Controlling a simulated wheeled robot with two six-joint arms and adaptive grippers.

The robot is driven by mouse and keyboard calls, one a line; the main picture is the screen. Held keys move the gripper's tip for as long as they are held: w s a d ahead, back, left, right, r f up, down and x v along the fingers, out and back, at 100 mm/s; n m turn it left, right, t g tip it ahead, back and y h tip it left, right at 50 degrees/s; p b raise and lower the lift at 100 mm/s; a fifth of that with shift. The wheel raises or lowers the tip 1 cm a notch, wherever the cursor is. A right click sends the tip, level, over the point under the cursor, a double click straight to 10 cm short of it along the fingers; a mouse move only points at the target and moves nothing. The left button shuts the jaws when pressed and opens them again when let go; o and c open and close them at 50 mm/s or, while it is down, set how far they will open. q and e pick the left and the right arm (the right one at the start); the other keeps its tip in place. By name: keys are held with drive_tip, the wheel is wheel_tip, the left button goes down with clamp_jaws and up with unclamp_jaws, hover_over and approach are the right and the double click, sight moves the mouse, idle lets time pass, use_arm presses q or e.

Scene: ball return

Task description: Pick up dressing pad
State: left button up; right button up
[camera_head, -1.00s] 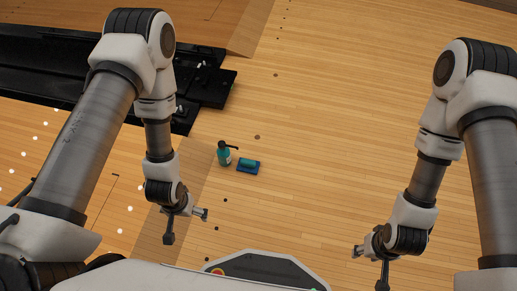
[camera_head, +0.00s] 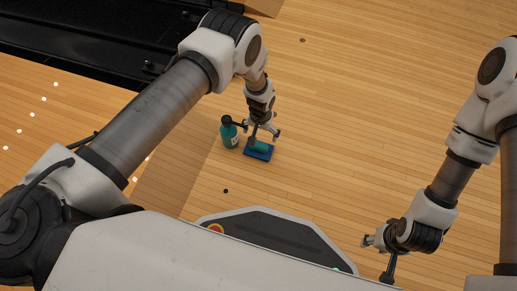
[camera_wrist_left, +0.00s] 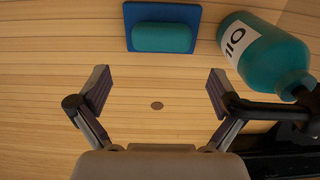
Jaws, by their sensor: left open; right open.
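The dressing pad appears to be the teal rounded block (camera_wrist_left: 162,38) on a small blue tray (camera_wrist_left: 165,11). In the head view the pad (camera_head: 259,147) and tray (camera_head: 259,156) sit on the wooden floor. My left gripper (camera_head: 263,138) is open and empty, just above the tray, and partly hides the pad. In the left wrist view its two fingers (camera_wrist_left: 157,91) are spread apart, with the pad beyond the tips and nothing between them. My right gripper (camera_head: 377,260) is open and empty, far to the right of the pad.
Black lane machinery (camera_head: 85,50) lies at the upper left. The floor right of the tray is clear.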

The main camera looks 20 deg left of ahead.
sight(259, 142)
use_arm(q)
drive_tip(key=f+b, duration=0.1)
drive_tip(key=f, duration=0.1)
drive_tip(key=f+b, duration=0.3)
drive_tip(key=f, duration=0.1)
drive_tip(key=shift+s+a+f, duration=0.1)
drive_tip(key=shift+s+f, duration=0.25)
drive_tip(key=shift+f, duration=0.05)
drive_tip(key=shift+r, duration=0.15)
drive_tip(key=c, duration=1.2)
